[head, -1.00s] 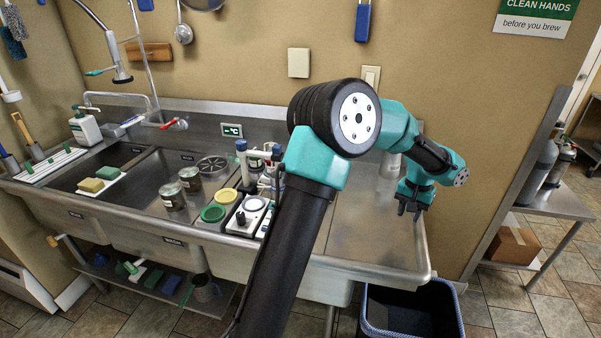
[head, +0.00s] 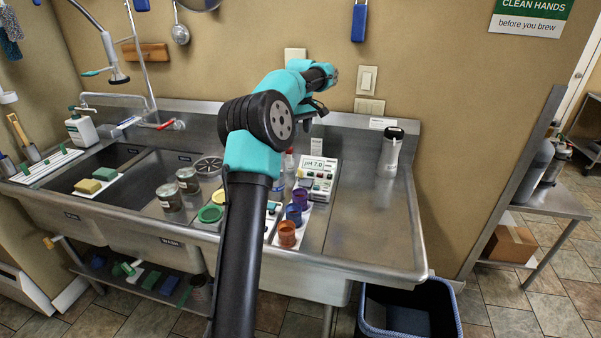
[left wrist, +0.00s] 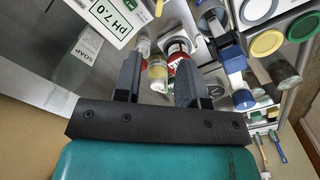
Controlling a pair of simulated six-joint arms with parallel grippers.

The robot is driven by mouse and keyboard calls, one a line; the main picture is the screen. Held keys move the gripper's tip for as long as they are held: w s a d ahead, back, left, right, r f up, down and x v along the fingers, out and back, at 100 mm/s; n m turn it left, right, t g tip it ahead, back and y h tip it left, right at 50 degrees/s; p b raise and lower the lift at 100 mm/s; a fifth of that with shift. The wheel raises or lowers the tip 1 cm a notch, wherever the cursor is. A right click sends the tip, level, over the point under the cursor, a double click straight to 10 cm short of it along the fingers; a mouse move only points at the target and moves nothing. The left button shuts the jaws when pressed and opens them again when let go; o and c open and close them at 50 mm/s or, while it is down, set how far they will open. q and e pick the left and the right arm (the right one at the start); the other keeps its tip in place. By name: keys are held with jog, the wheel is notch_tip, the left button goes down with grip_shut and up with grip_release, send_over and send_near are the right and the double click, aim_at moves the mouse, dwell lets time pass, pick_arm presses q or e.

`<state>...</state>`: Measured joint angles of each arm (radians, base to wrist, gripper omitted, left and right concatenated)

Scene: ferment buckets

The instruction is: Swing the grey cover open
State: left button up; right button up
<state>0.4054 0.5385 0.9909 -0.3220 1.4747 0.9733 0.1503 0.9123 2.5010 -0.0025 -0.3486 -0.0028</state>
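I cannot make out for certain which part is the grey cover. A small pale grey plate (head: 316,146) stands upright at the steel backsplash, behind the white pH meter (head: 319,188) reading pH 7.0. The meter also shows at the top of the left wrist view (left wrist: 110,16). My left gripper (head: 313,113) is above the backsplash, partly hidden by its own arm. In the left wrist view its fingers (left wrist: 157,72) are apart, with small bottles (left wrist: 160,70) seen beyond the gap. It holds nothing visible. My right gripper is not in view.
Purple, blue and orange cups (head: 288,233) stand in front of the meter. The right steel counter (head: 370,235) is mostly clear. Wall switches (head: 367,80) are above the backsplash. My arm hides part of the middle counter.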

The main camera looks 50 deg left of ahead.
aim_at(301, 170)
pick_arm(q)
jog(key=shift+f, duration=0.1)
notch_tip(301, 170, down, 17)
jog(key=shift+f, duration=0.1)
dwell(0.6)
jog(key=shift+c, duration=0.2)
grip_shut()
